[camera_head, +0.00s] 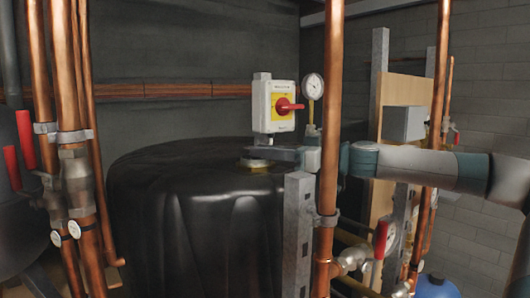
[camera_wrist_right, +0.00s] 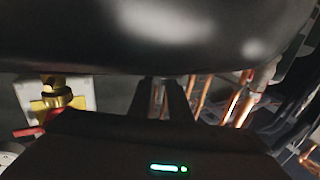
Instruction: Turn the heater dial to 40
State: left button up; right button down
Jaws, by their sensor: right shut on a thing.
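My right gripper (camera_head: 262,153) reaches in from the right, above the black covered tank (camera_head: 190,205), close to the brass fitting (camera_head: 256,163) on its top. It is below a white switch box (camera_head: 261,93) with a red rotary handle (camera_head: 286,106) on a yellow plate, and does not grip that handle. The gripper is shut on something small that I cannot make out. In the right wrist view, my dark fingers (camera_wrist_right: 165,98) show, but their tips and what they hold are unclear. No dial marked 40 is readable. My left gripper is not in view.
A vertical copper pipe (camera_head: 330,130) and a grey slotted post (camera_head: 297,235) stand close to my right arm. A round gauge (camera_head: 312,86) is beside the switch box. Copper pipes with red levers (camera_head: 26,138) and small white gauges (camera_head: 73,229) are at left.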

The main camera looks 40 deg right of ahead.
jog(key=shift+w+d+n+g+y, duration=0.15)
jog(key=shift+n+g+y, duration=0.25)
jog(key=shift+n+y, duration=0.3)
jog(key=c, duration=1.6)
grip_release()
jog(key=shift+c, duration=0.2)
jog(key=shift+b+v, duration=0.8)
jog(key=shift+v, duration=0.05)
jog(key=b+v, duration=0.8)
jog(key=v, duration=0.8)
jog(key=shift+f, duration=0.15)
